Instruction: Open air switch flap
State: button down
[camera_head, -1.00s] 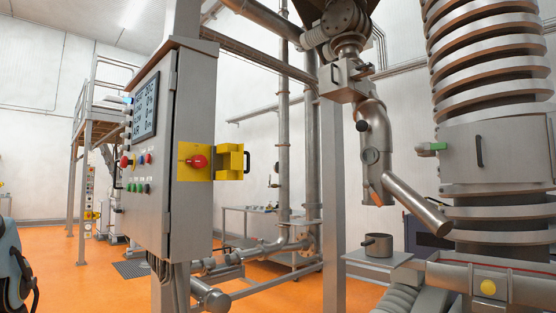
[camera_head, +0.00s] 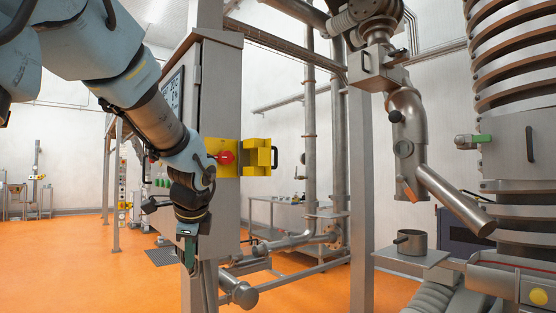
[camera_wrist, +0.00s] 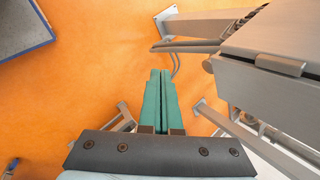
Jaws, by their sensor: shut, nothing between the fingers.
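The air switch is a yellow plate with a red knob (camera_head: 227,158) on the side of the grey control cabinet (camera_head: 226,95). A yellow flap (camera_head: 260,157) with a dark handle (camera_head: 275,157) juts out to the right of the plate and appears swung aside from the knob. My gripper (camera_head: 189,258) hangs pointing down in front of the cabinet, below and left of the switch, apart from the flap. Its green fingers (camera_wrist: 160,101) are together and empty in the wrist view. The switch does not show there. My arm covers part of the cabinet front and borders the knob.
A vertical post (camera_head: 362,200) and steel pipes stand right of the cabinet. A small pot (camera_head: 411,242) sits on a metal shelf under a slanted chute. The large spiral column (camera_head: 520,110) is at far right. Orange floor (camera_head: 80,265) is open at left.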

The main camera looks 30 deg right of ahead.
jog(key=d+r+m+t+h+p, duration=0.1)
jog(key=d+r+m+t+h, duration=0.1)
jog(key=d+r+m, duration=0.9)
jog(key=m+t+h+p, duration=0.1)
jog(key=m+t+h, duration=0.15)
jog(key=m, duration=0.45)
send_near(276, 159)
jog(key=shift+t+y, duration=0.25)
jog(key=shift+y, duration=0.1)
jog(key=p+x, duration=0.5)
jog(key=shift+s+d+f, duration=0.15)
jog(key=shift+s+f, duration=0.1)
jog(key=shift+w+d+f, duration=0.2)
jog(key=shift+w+d, duration=0.1)
jog(key=shift+w, duration=0.3)
jog(key=shift+p, duration=0.3)
